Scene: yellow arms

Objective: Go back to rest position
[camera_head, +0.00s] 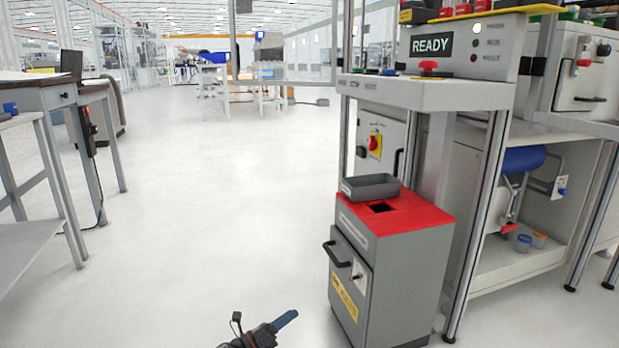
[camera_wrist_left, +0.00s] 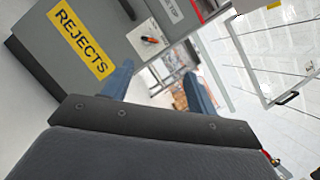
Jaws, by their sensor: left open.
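My left gripper (camera_head: 284,322) shows at the bottom of the head view, low in front of the grey cabinet's left side, with one blue finger clearly visible. In the left wrist view its two blue fingers (camera_wrist_left: 158,88) are spread apart with nothing between them. The gripper is open and empty, apart from the cabinet. My right gripper is in neither view.
A grey rejects cabinet (camera_head: 400,275) with a red top (camera_head: 425,213) and a grey tray (camera_head: 371,188) stands at right. Behind it is a workstation (camera_head: 430,95) with a READY sign (camera_head: 432,45). Tables (camera_head: 30,100) stand at left. The middle floor (camera_head: 200,220) is clear.

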